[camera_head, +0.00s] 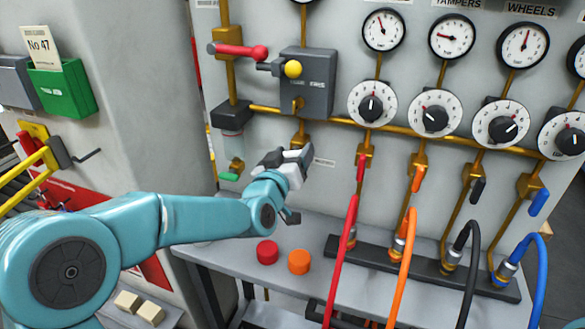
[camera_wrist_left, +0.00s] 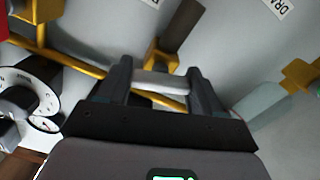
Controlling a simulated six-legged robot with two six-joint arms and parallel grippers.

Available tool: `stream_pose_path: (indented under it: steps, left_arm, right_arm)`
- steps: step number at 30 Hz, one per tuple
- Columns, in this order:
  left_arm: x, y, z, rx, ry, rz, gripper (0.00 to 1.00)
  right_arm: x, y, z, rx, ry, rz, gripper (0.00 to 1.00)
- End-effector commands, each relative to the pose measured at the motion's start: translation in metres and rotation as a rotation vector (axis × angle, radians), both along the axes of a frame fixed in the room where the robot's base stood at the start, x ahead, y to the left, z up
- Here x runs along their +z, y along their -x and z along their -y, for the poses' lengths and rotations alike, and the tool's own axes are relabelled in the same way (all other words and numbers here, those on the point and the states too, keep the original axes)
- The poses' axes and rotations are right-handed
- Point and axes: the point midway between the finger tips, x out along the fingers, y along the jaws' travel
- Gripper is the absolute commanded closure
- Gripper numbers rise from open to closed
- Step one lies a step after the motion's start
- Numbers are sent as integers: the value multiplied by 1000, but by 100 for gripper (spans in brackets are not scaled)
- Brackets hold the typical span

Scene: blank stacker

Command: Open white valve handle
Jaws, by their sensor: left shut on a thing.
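The white valve handle (camera_wrist_left: 162,83) shows in the left wrist view as a pale bar between the two fingers of my left gripper (camera_wrist_left: 160,76), beside a brass pipe fitting. In the head view my left gripper (camera_head: 288,162) is at the panel, just below the brass fitting (camera_head: 301,138) under the grey box. It is shut on the handle. The gripper hides most of the handle in the head view, so its exact angle is hard to tell there. My right gripper is not in view.
Red (camera_head: 361,167), orange (camera_head: 418,178), black (camera_head: 478,190) and blue (camera_head: 539,202) handles line the pipes to the right. A green handle (camera_head: 230,176) is at left. Coloured hoses rise from the bench. Red (camera_head: 267,252) and orange (camera_head: 299,262) buttons lie below the gripper.

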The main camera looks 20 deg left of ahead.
Motion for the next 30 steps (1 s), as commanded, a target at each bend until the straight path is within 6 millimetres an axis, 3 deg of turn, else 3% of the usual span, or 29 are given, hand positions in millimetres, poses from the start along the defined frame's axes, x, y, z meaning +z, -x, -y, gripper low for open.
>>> stream_pose_path:
  steps: [1, 12, 30]
  left_arm:
    - [-5, 0, -1, 1, 42, 8, 64]
    - [-4, 0, -1, 1, 396, -4, 64]
    - [-1, 0, -2, 1, 953, -24, 64]
  right_arm:
    - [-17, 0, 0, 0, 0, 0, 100]
    - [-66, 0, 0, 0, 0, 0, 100]
    - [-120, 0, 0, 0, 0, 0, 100]
